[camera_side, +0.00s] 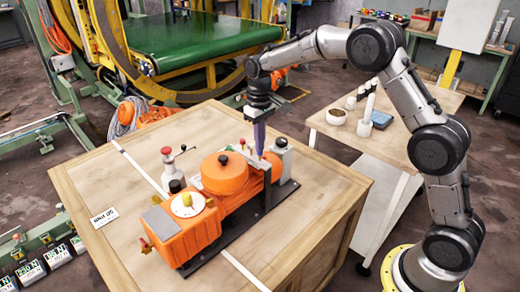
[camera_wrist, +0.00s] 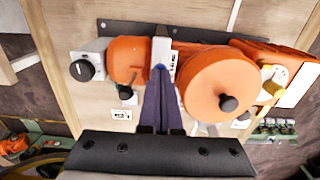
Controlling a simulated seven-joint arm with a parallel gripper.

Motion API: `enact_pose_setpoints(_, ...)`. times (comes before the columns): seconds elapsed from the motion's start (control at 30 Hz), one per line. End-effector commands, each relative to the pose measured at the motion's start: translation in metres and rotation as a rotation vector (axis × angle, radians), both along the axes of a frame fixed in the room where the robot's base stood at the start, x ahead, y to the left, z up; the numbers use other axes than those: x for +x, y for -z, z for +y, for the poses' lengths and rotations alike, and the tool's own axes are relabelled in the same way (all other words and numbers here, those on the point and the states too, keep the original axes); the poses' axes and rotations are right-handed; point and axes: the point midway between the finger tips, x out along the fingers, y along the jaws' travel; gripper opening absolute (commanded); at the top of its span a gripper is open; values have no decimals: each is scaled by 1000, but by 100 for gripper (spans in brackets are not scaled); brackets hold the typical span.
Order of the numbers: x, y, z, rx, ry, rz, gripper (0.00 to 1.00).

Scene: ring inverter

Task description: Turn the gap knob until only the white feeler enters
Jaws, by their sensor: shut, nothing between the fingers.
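My gripper (camera_side: 259,150) points down over the far right end of an orange machine (camera_side: 226,178); its long purple fingers are together and hold nothing. In the wrist view the fingertips (camera_wrist: 160,72) lie over a pale upright strip (camera_wrist: 162,48) between two orange housings; whether they touch it I cannot tell. A yellow knob (camera_side: 187,200) sits on a white round dial (camera_side: 188,206) at the machine's near left end. A dark knob (camera_wrist: 83,69) sits on a grey block at its other end. Which knob sets the gap is not clear. I cannot make out the white feeler.
A side table (camera_side: 400,135) holds a bowl and small items. A green conveyor (camera_side: 200,42) stands behind.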

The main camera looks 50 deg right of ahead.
Motion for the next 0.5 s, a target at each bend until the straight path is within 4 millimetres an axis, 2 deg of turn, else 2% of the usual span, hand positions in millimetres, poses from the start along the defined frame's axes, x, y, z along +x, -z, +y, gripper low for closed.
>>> enact_pose_setpoints(0.5, -1, 10, 0, 0, 0, 3, 0)
